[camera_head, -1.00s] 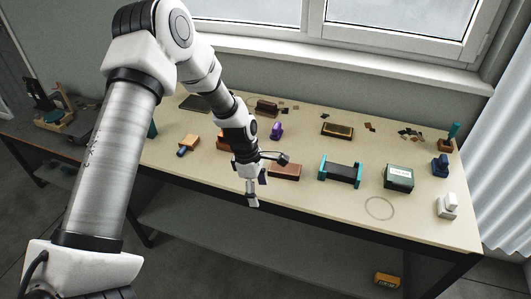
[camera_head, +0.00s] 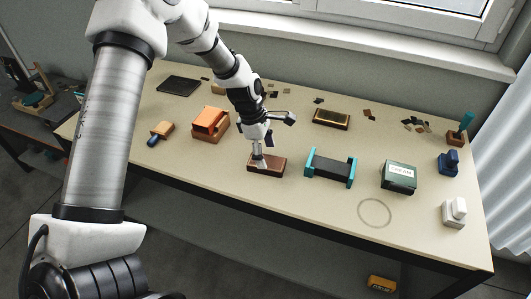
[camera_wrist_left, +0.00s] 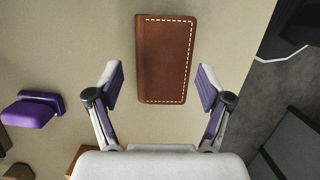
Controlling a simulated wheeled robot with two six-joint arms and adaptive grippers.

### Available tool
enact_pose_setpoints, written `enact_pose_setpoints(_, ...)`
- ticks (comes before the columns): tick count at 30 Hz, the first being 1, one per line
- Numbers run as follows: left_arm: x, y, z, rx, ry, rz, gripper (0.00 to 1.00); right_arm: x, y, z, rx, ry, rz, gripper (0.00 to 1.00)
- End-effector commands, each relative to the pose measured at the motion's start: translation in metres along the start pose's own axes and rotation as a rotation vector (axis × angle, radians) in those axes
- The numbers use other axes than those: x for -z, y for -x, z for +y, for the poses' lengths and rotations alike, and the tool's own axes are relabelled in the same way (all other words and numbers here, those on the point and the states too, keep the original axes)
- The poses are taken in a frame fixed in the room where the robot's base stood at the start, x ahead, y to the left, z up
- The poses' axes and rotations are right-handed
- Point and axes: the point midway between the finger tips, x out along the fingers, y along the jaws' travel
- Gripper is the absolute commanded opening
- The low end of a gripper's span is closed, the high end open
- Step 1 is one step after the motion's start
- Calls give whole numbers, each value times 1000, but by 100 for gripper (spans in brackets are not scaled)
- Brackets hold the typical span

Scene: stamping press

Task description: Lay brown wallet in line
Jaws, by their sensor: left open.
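The brown wallet (camera_head: 275,168) lies flat on the table near its front edge, left of the black piece with teal ends. In the left wrist view the wallet (camera_wrist_left: 164,60), with pale stitching along its top and right edges, lies ahead of my fingers. My left gripper (camera_head: 259,162) is over the wallet in the head view and covers part of it. In the wrist view the left gripper (camera_wrist_left: 160,88) is open, its purple-padded fingers to either side of the wallet's near end, with gaps. I cannot tell its exact height. My right gripper is not in view.
The black piece with teal ends (camera_head: 330,167), a green box (camera_head: 398,177) and a white block (camera_head: 454,212) stand to the right. An orange-brown block (camera_head: 210,124) stands to the left. A purple object (camera_wrist_left: 33,109) shows in the wrist view. A ring outline (camera_head: 375,212) marks clear tabletop.

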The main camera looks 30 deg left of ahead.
Motion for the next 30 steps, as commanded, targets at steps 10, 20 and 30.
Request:
enact_pose_setpoints(10,5,-19,0,0,0,0,41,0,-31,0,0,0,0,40)
enact_pose_setpoints(20,3,-10,0,0,0,0,41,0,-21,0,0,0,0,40)
enact_pose_setpoints(30,-2,9,0,0,1,0,41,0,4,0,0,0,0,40)
